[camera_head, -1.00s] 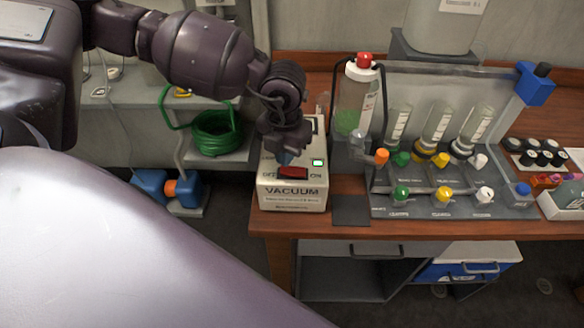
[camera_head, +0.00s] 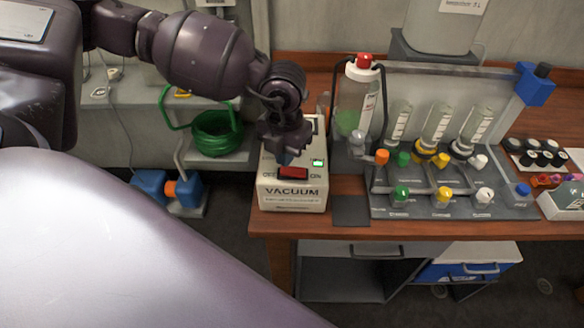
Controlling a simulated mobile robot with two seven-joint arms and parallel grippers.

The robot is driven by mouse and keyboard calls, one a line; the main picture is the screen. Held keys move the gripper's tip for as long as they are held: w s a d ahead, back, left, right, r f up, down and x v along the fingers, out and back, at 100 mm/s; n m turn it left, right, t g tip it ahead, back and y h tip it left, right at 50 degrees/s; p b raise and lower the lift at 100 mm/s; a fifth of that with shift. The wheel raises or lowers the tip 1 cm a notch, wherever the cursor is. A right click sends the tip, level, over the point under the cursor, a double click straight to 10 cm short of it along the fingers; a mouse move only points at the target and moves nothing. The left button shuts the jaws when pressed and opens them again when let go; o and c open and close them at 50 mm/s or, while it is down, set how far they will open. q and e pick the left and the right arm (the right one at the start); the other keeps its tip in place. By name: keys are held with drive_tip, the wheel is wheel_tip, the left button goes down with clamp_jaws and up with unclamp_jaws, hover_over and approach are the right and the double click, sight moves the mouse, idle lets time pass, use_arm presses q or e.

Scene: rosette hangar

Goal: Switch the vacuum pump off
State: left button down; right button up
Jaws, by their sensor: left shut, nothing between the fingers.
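The vacuum pump (camera_head: 291,196) is a pale box marked VACUUM at the left end of the wooden bench. Its red rocker switch (camera_head: 293,173) lies on the top between the OFF mark on the left and the ON mark on the right. A small green light (camera_head: 318,163) glows at the switch's right. My left gripper (camera_head: 284,158) is shut and empty, pointing down just behind the switch, near its OFF side. I cannot tell whether the fingertips touch the switch. My right gripper is not in view.
A manifold rack (camera_head: 455,208) with coloured knobs and glass tubes stands right of the pump. A clear bottle with a red cap (camera_head: 365,61) stands behind. A coiled green hose (camera_head: 216,133) lies on the left shelf. A dark mat (camera_head: 351,210) lies beside the pump.

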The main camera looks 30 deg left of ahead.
use_arm(q)
drive_tip(key=shift+f, duration=0.1)
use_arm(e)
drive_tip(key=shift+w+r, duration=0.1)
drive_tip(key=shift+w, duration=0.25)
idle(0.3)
use_arm(q)
drive_tip(key=shift+f, duration=0.2)
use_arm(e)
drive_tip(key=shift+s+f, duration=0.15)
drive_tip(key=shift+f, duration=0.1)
use_arm(q)
drive_tip(key=shift+f+b, duration=0.2)
drive_tip(key=shift+b, duration=0.1)
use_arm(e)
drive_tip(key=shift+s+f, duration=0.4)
use_arm(q)
drive_tip(key=shift+f+b, duration=0.3)
drive_tip(key=shift+f, duration=0.15)
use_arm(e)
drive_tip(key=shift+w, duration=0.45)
use_arm(q)
drive_tip(key=shift+f, duration=0.15)
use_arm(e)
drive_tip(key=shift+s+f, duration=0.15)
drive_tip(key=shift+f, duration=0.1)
